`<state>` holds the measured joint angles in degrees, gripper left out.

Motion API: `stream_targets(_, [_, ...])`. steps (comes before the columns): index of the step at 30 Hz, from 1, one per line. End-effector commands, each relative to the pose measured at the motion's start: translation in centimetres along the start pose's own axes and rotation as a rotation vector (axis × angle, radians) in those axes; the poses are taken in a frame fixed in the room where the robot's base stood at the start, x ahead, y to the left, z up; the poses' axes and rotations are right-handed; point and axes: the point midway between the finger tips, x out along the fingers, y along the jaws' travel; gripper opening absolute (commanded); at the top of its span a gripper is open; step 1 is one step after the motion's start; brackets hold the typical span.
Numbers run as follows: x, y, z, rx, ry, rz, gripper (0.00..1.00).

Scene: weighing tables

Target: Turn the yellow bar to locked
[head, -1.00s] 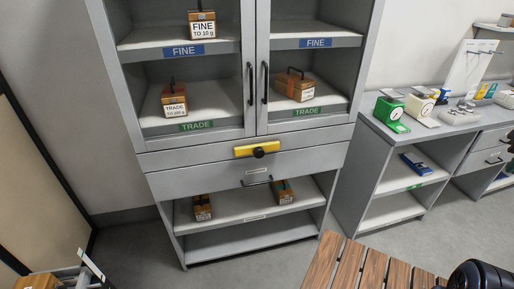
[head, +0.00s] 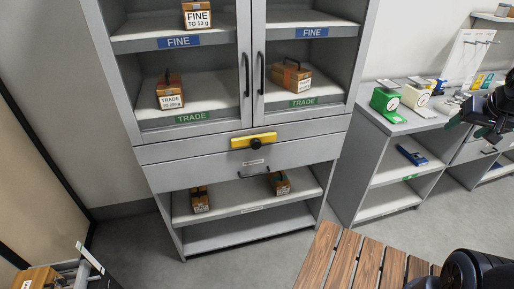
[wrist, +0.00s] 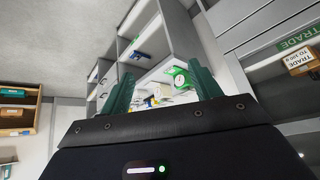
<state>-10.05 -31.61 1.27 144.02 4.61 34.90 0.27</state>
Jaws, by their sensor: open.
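The yellow bar (head: 240,143) lies level across the front of the grey cabinet, just below its two glass doors, with a dark round knob (head: 255,143) at its middle. My gripper (head: 474,128) is at the right edge of the head view, above the side counter and well away from the bar. In the wrist view my gripper (wrist: 160,88) shows two green fingers spread apart with nothing between them. The bar is not visible in the wrist view.
The cabinet doors (head: 252,75) are shut, with wooden weight boxes behind them. A drawer (head: 200,172) with a dark handle sits below the bar. Green and cream scales (head: 384,101) stand on the right counter. A slatted wooden table (head: 345,265) is in front; grey floor lies between.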

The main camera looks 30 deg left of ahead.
Motion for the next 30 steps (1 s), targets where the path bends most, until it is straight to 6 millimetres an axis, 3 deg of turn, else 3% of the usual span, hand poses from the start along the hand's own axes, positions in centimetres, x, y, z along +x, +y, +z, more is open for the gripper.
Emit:
stream_targets(6, [5.0, -6.0, -3.9, -0.059, 0.097, -0.094, 0.63])
stream_targets(15, [11.0, -15.2, -6.9, -0.107, 0.233, -0.213, 0.63])
stream_targets(23, [15.5, -23.8, -7.0, -0.134, 0.345, -0.306, 0.63])
stream_targets(30, [18.9, -31.5, -4.9, -0.153, 0.445, -0.383, 0.63])
